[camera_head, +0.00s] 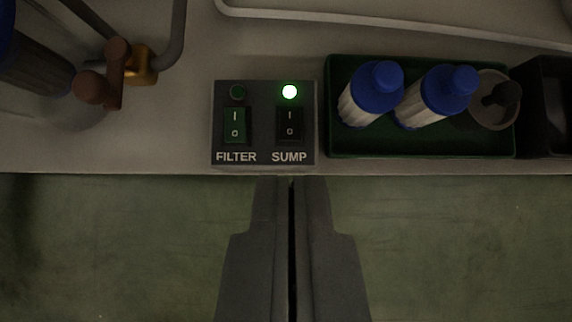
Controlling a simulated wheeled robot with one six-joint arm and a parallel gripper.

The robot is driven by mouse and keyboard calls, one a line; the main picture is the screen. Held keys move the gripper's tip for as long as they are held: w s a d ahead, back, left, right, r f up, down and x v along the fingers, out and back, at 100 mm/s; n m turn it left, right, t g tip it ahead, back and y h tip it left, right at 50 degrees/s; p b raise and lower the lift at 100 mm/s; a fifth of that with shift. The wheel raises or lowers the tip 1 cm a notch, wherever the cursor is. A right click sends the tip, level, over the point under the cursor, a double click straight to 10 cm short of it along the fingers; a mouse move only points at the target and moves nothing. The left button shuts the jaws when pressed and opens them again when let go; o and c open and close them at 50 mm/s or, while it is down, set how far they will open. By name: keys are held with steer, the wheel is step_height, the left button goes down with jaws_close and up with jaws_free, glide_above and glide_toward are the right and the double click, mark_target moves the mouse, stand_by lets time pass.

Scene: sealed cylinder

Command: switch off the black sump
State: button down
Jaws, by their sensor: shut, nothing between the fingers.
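A dark grey switch box (264,124) stands at the edge of a light shelf. Its right switch, the black SUMP rocker (290,125), is marked I and O, and the green lamp (289,92) above it is lit. Its left switch, the green FILTER rocker (235,125), has an unlit lamp (237,92) above it. My gripper (291,180) is shut and empty. In the picture its fingertips lie just below the box, under the SUMP label, and cover no part of either rocker. I cannot tell the distance between the tips and the box.
Right of the box, a green tray (430,146) holds two blue-capped bottles (372,92) and a round grey container (492,103). A black bin (546,105) is beyond. At left are a brass valve (139,66) with a brown handle and grey pipes. The green floor (120,245) is clear.

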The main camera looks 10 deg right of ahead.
steer(key=shift+s+d+f, duration=0.15)
steer(key=shift+f, duration=1.45)
glide_above(288, 141)
steer(key=f, duration=0.8)
steer(key=shift+s+f, duration=0.15)
steer(key=shift+s, duration=0.1)
steer(key=f, duration=0.2)
steer(key=shift+s+f, duration=0.3)
steer(key=shift+f, duration=0.55)
steer(key=shift+s, duration=0.1)
steer(key=shift+s+f, duration=0.2)
steer(key=shift+f, duration=0.35)
steer(key=shift+r, duration=0.2)
